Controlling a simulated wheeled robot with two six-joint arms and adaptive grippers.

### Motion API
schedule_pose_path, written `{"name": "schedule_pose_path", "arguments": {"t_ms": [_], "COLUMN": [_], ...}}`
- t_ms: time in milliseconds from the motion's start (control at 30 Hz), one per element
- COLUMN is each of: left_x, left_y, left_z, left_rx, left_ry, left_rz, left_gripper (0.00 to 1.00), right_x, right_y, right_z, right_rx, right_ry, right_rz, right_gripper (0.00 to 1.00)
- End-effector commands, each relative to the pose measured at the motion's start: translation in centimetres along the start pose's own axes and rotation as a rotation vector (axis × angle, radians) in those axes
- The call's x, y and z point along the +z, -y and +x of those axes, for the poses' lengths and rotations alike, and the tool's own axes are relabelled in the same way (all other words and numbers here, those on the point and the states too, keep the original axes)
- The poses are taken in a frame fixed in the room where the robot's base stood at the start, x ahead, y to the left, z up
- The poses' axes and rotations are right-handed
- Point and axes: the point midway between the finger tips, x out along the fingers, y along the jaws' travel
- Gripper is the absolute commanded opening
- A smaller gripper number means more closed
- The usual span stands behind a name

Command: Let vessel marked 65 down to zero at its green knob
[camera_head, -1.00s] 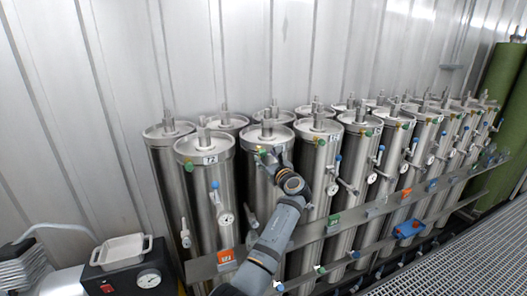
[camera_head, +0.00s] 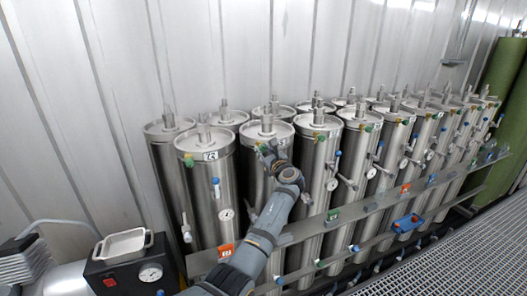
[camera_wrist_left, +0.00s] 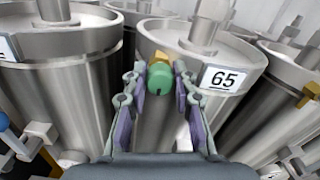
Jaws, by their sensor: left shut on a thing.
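The vessel marked 65 (camera_wrist_left: 168,122) is an upright steel cylinder with a black-on-white 65 label (camera_wrist_left: 223,79) beside its green knob (camera_wrist_left: 159,78). In the head view this vessel (camera_head: 252,178) stands in the front row, second from the left, partly behind my arm. My left gripper (camera_wrist_left: 159,86) is shut on the green knob, one finger on each side of it; it also shows in the head view (camera_head: 268,152) near the vessel's top rim. No gauge of this vessel can be read; my arm covers its lower front. My right gripper is not in view.
Neighbouring vessels stand close on both sides, the left one (camera_head: 208,178) with its own gauge (camera_head: 226,215). A steel rail (camera_head: 350,212) with coloured tags runs across the front. A black box with a gauge (camera_head: 128,272) stands at lower left; grating (camera_head: 450,260) lies right.

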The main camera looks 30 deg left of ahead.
Motion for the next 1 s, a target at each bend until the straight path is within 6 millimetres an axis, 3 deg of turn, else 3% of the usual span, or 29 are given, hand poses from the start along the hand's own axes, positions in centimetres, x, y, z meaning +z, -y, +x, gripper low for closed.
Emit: {"name": "schedule_pose_path", "arguments": {"t_ms": [367, 1000], "left_x": [-0.4, -0.6], "left_y": [-0.1, -0.1], "left_z": [0.0, 0.0], "left_rx": [0.001, 0.001], "left_ry": [-0.001, -0.001], "left_rz": [-0.117, -0.7], "left_gripper": [0.0, 0.0], "right_x": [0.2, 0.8], "right_y": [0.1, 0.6], "right_z": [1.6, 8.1], "right_rx": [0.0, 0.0], "right_ry": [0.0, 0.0], "right_rz": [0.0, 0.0], "right_gripper": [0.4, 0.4]}}
